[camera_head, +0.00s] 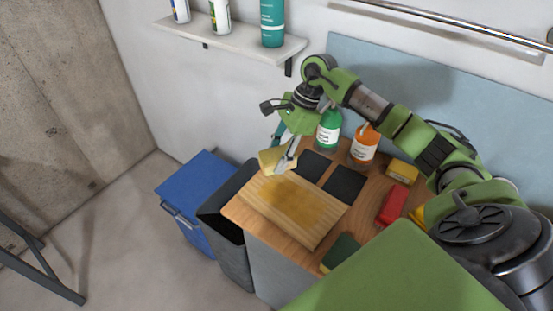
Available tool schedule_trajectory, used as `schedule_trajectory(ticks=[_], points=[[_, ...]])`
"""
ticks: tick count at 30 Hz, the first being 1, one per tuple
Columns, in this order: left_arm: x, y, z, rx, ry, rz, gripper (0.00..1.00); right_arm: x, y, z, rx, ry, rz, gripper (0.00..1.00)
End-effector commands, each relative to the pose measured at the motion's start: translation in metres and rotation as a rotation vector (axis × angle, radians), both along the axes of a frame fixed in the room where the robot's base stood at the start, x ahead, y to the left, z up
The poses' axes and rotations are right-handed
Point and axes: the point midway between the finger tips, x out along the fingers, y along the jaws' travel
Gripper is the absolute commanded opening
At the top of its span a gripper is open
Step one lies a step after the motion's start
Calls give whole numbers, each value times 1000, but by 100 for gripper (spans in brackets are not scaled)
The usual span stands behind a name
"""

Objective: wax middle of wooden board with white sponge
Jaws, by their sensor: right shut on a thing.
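The wooden board (258,200) lies flat on the wooden counter top. A darker amber patch covers much of its middle, and its edges look paler. My right gripper (283,163) is over the far left corner area of the board and is shut on a pale, yellowish-white sponge (268,161). The sponge is tilted. I cannot tell whether it touches the board. My left gripper is not in view.
Two dark pads (344,184) lie behind the board, with a green bottle (328,131) and an orange bottle (364,147) beyond. A yellow sponge (402,171), a red block (392,207) and a green sponge (341,252) lie right. Bins (203,186) stand left.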

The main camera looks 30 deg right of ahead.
Motion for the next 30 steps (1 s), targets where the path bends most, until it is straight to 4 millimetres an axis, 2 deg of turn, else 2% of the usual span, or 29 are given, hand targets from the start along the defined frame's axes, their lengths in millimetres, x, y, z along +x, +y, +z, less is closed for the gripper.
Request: schedule_trajectory(ticks=[3,9,26,30], points=[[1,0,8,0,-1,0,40,-1,-2,14,-1,0,-4,21],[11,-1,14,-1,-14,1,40,-2,-3,26,-1,0,-8,21],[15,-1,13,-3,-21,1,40,-3,-2,26,0,0,-5,21],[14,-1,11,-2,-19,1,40,-6,11,26,0,-1,74,21]])
